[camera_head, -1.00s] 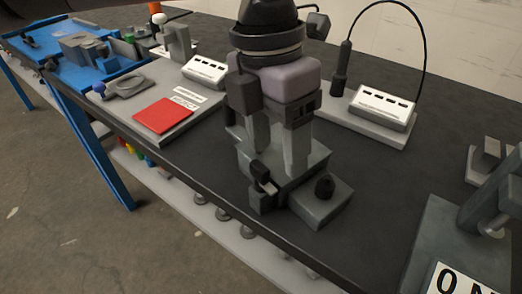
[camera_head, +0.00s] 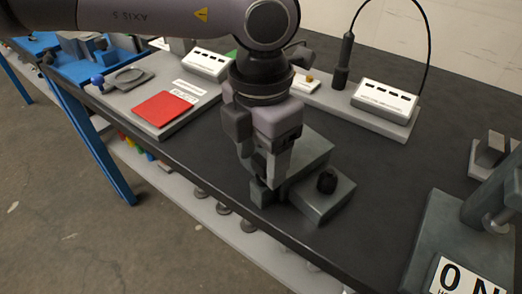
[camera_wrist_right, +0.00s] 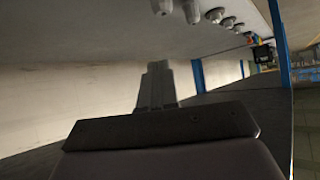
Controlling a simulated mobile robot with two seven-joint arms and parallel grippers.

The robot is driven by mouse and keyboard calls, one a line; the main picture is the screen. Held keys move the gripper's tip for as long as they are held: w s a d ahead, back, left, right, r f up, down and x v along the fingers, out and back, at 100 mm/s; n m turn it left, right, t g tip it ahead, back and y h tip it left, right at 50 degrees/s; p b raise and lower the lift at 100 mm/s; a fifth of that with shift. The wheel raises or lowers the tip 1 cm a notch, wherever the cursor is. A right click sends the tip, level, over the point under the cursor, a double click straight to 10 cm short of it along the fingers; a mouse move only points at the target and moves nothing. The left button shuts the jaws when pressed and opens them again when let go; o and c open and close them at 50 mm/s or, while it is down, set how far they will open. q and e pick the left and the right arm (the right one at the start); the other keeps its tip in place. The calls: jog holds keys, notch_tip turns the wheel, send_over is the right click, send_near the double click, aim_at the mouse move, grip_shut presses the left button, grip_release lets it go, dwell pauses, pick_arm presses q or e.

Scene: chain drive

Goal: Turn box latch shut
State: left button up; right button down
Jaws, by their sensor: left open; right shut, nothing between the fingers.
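A grey box (camera_head: 308,146) stands near the front edge of the dark workbench, with a lower grey block bearing a black knob (camera_head: 327,182) at its right. My left gripper (camera_head: 264,178) points down at the front left of the box, its fingers seen nearly edge-on. It covers the spot where a small black latch-like part stands, so the latch is mostly hidden. I cannot tell whether the fingers touch it. My right gripper (camera_wrist_right: 155,85) shows in the right wrist view, shut and empty, away from the box; it is out of the head view.
A red pad (camera_head: 165,108) lies on a grey plate at the left. A white device (camera_head: 384,98) with a black cable stands behind the box. A grey stand (camera_head: 440,240) with an "ON" label is at the right. Bare bench lies between it and the box.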

pick_arm(q)
jog(key=shift+c, duration=0.3)
jog(key=c, duration=1)
